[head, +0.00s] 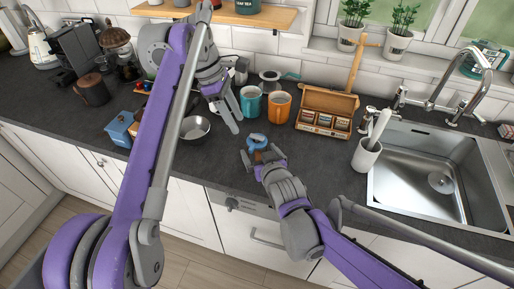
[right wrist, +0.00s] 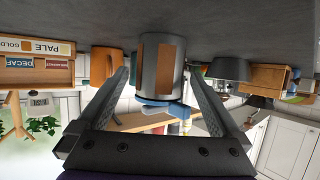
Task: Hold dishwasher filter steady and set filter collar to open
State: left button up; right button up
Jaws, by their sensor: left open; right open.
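The dishwasher filter (head: 257,138) stands on the worktop near its front edge, with its blue collar on top. In the right wrist view, which is upside down, the filter (right wrist: 174,60) is a grey cylinder with brown panels. Its blue collar (right wrist: 160,109) has a projecting part. My right gripper (head: 262,158) is open on the near side of the filter, with its fingers spread to either side; contact is not clear. My left gripper (head: 228,112) is open and empty, above and left of the filter. The collar's setting cannot be read.
A teal mug (head: 250,103) and an orange mug (head: 279,107) stand behind the filter. A metal bowl (head: 195,129) is to the left. A wooden tea box (head: 325,112), a white utensil holder (head: 366,156) and the sink (head: 430,150) are to the right.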

aim_at(257, 148)
jog(key=shift+x, duration=1.65)
jog(key=c, duration=1.3)
pick_arm(q)
jog(key=shift+w+a, duration=0.15)
jog(key=c, duration=0.4)
pick_arm(e)
jog(key=shift+c, duration=0.4)
pick_arm(q)
jog(key=w+a, duration=0.1)
jog(key=w+a+m, duration=0.1)
jog(key=a, duration=0.1)
jog(key=w+a+m+g, duration=0.1)
jog(key=shift+a+r, duration=0.25)
jog(key=shift+a, duration=0.1)
grip_shut()
jog(key=shift+a+f+m, duration=0.15)
jog(key=shift+a+m, duration=0.25)
